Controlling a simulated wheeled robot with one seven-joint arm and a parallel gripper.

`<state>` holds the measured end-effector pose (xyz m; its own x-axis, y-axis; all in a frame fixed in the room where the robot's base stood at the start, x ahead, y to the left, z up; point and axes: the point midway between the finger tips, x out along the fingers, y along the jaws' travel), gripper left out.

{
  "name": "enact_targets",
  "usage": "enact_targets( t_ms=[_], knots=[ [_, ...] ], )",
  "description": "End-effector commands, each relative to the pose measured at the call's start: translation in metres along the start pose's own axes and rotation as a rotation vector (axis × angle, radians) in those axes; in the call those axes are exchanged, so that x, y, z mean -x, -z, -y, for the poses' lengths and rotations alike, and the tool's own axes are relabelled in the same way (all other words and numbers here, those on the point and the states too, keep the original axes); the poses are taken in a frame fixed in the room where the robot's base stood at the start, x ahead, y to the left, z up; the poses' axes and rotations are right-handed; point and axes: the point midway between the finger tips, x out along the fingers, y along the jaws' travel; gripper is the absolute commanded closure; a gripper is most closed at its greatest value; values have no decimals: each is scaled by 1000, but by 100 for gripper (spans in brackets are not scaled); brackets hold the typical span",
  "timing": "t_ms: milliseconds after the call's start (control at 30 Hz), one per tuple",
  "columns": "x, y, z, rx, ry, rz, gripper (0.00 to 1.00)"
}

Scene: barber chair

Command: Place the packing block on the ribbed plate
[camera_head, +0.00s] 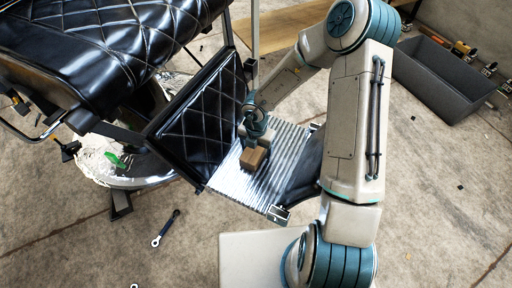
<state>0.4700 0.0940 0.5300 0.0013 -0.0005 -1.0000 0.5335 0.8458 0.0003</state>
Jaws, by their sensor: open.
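The packing block (255,159) is a small brown block. It sits on the silvery ribbed plate (270,190), toward the plate's upper left part. The ribbed plate is the footrest of the black barber chair. My gripper (252,146) is directly above and against the block's upper side in the picture. Its fingers are small and partly hidden by the wrist. The jaws look open, and I cannot tell whether they touch the block.
The black quilted chair (110,50) fills the upper left. A dark grey bin (440,78) stands at the upper right. A wrench (166,228) lies on the concrete floor. The floor at the lower right is mostly clear.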

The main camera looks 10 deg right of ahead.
Motion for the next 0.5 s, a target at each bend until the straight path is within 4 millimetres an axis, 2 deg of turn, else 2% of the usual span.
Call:
enact_targets(
  t_ms=[167, 500],
  knots=[
    [15, -1, 0, -1, 0, 2, 24],
    [87, -1, 0, -3, -1, 2, 24]
  ],
)
